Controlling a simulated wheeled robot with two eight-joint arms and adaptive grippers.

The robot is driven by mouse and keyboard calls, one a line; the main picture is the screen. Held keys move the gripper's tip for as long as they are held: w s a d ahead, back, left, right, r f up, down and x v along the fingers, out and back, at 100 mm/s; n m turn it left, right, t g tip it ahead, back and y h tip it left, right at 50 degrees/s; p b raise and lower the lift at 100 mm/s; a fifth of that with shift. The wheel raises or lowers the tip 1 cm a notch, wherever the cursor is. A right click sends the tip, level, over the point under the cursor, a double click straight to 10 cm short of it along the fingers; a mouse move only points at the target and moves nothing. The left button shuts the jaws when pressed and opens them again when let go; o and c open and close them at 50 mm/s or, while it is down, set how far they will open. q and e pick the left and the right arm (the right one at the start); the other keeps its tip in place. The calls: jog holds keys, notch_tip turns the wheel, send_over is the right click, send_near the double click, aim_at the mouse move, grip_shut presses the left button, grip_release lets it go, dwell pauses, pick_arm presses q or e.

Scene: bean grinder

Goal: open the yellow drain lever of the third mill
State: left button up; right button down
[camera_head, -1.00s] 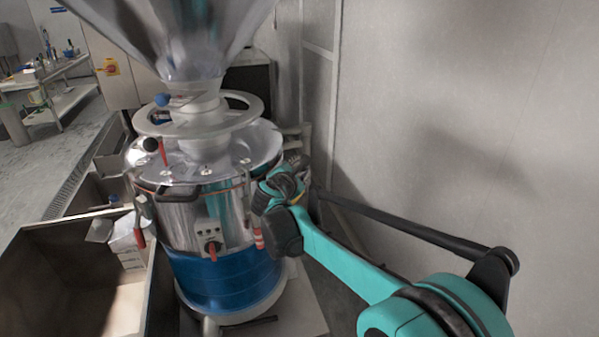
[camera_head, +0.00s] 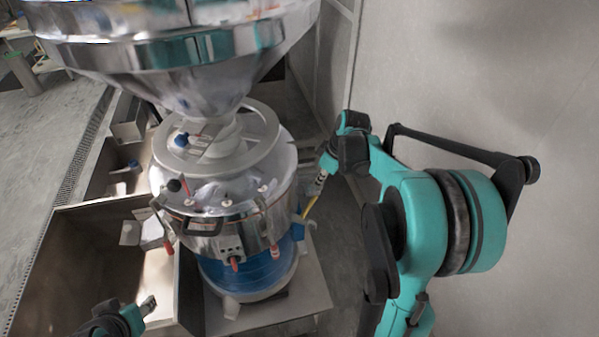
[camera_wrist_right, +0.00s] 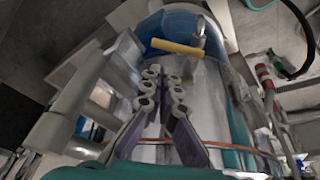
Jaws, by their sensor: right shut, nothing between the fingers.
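The mill (camera_head: 225,225) is a steel drum with a blue lower band under a large steel hopper (camera_head: 190,70). Its yellow lever (camera_head: 310,207) is at the drum's right side in the head view. In the right wrist view the yellow lever (camera_wrist_right: 177,47) lies crosswise against the blue band, just beyond my fingertips. My right gripper (camera_head: 321,181) is at the mill's right side, close above the lever; it also shows in the wrist view (camera_wrist_right: 162,78), shut and empty. Contact with the lever cannot be told. My left gripper (camera_head: 148,306) is at the bottom left; its opening is unclear.
Steel bins (camera_head: 100,245) stand left of the mill. A grey wall (camera_head: 480,70) rises behind my right arm. Red-handled clamps (camera_head: 275,251) stick out from the drum.

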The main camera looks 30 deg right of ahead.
aim_at(312, 200)
jog(key=a+x, duration=0.1)
jog(key=x, duration=0.8)
jog(key=shift+w+b, duration=0.15)
jog(key=shift+b, duration=0.25)
jog(key=shift+s+d+f+m+b, duration=0.15)
jog(key=shift+s+m+b, duration=0.2)
jog(key=shift+m, duration=0.45)
jog(key=shift+s+d+m+h+b, duration=0.2)
jog(key=shift+s+m+b, duration=0.1)
jog(key=shift+m, duration=0.3)
jog(key=shift+s+d+m+h+b, duration=0.15)
jog(key=shift+s+m+b, duration=0.15)
jog(key=shift+m, duration=0.3)
jog(key=s+m+h+b, duration=0.1)
jog(key=s+m, duration=0.1)
jog(key=m, duration=0.1)
jog(key=s+m+h, duration=0.1)
jog(key=s+m, duration=0.1)
jog(key=m, duration=0.2)
jog(key=s+m+h+b, duration=0.1)
jog(key=s+m, duration=0.1)
jog(key=m, duration=0.2)
jog(key=shift+a+h+b, duration=0.1)
jog(key=shift+h+b, duration=0.15)
jog(key=shift+b, duration=0.05)
